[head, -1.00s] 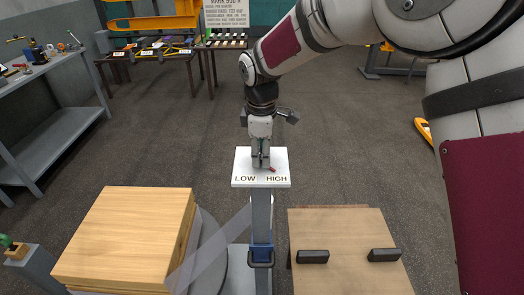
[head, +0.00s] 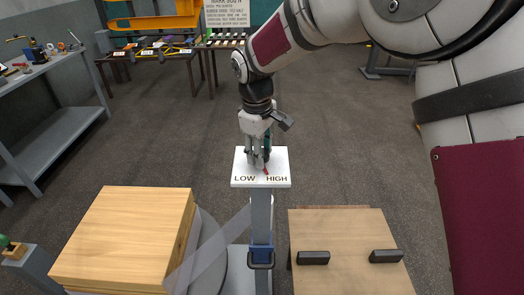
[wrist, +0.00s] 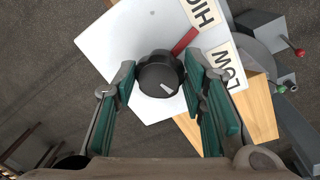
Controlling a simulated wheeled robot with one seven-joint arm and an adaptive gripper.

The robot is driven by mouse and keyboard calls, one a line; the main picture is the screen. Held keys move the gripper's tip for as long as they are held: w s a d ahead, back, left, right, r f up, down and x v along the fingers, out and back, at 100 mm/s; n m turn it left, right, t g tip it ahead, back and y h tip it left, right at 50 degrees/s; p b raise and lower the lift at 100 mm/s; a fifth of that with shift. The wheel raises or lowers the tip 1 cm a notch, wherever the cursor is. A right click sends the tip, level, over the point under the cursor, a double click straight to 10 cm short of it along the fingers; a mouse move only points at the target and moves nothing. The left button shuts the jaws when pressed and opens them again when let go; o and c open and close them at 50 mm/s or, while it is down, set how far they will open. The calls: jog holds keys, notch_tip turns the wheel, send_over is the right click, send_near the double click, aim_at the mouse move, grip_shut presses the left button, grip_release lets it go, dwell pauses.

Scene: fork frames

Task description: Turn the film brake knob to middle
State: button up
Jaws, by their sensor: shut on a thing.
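The film brake knob is a dark round knob (wrist: 158,74) on a white plate (wrist: 105,45). A red pointer (wrist: 184,41) sticks out from it, towards the side with the labels. In the head view the pointer (head: 265,170) lies between the LOW label (head: 244,178) and the HIGH label (head: 277,178). My gripper (head: 258,163) is over the plate, and its fingers hide most of the knob there. In the wrist view my gripper (wrist: 162,82) has its green-padded fingers on both sides of the knob, shut on it.
The plate stands on a grey post with a blue clamp (head: 261,253). A wooden block (head: 125,235) is at left and a board with two black handles (head: 345,240) at right. A workbench (head: 55,110) stands further left. Open floor lies behind the plate.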

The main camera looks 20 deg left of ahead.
jog(key=shift+m, duration=1.2)
jog(key=o, duration=1.2)
jog(key=r, duration=0.4)
jog(key=s+r, duration=0.1)
jog(key=r, duration=0.7)
jog(key=shift+s+a, duration=0.15)
jog(key=shift+a, duration=0.25)
